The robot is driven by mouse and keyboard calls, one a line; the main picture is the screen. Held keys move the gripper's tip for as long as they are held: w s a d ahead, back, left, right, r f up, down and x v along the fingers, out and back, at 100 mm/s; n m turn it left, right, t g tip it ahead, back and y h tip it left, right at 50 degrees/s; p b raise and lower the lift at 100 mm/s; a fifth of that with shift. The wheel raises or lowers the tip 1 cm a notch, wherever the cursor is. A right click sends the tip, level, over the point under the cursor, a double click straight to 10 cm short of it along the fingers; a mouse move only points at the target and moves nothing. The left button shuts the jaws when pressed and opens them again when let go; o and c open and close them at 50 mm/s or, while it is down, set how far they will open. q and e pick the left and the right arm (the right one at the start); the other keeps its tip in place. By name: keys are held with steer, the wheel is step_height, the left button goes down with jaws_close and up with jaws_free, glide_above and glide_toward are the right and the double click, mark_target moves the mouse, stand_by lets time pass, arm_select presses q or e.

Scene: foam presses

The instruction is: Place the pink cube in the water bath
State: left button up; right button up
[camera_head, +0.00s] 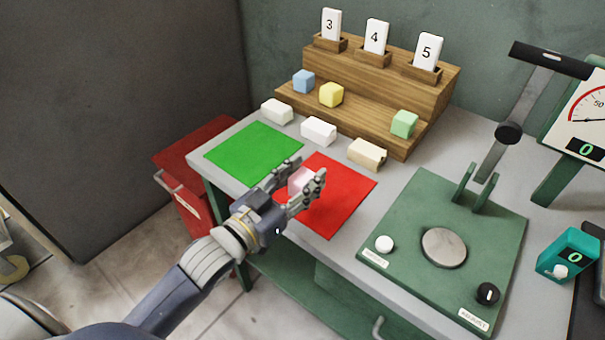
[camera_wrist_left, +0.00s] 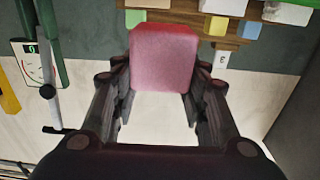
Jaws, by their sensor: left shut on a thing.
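The pink cube (camera_head: 299,180) is between the fingers of my left gripper (camera_head: 297,185), which is shut on it over the red mat (camera_head: 348,192). The cube also shows large in the left wrist view (camera_wrist_left: 164,58), between the fingertips of the left gripper (camera_wrist_left: 162,88). From the head view I cannot tell how high the cube is above the mat. My right gripper is in neither view. I cannot make out a water bath for certain in these frames.
A green mat (camera_head: 253,152) lies left of the red mat. Behind stands a wooden stepped rack (camera_head: 385,85) with blue (camera_head: 304,81), yellow (camera_head: 331,94) and green (camera_head: 404,123) cubes and numbered cards. A green press (camera_head: 445,293) with a round plate (camera_head: 444,249) stands at right.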

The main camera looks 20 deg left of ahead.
mark_target(302, 177)
arm_select(q)
steer(key=w, duration=0.2)
steer(key=w+a, duration=0.1)
steer(key=w, duration=0.1)
steer(key=shift+a+f, duration=0.2)
steer(key=shift+w+f, duration=0.15)
steer(key=shift+f, duration=1.65)
steer(key=shift+f, duration=0.2)
steer(key=o, duration=0.9)
steer(key=shift+r, duration=0.1)
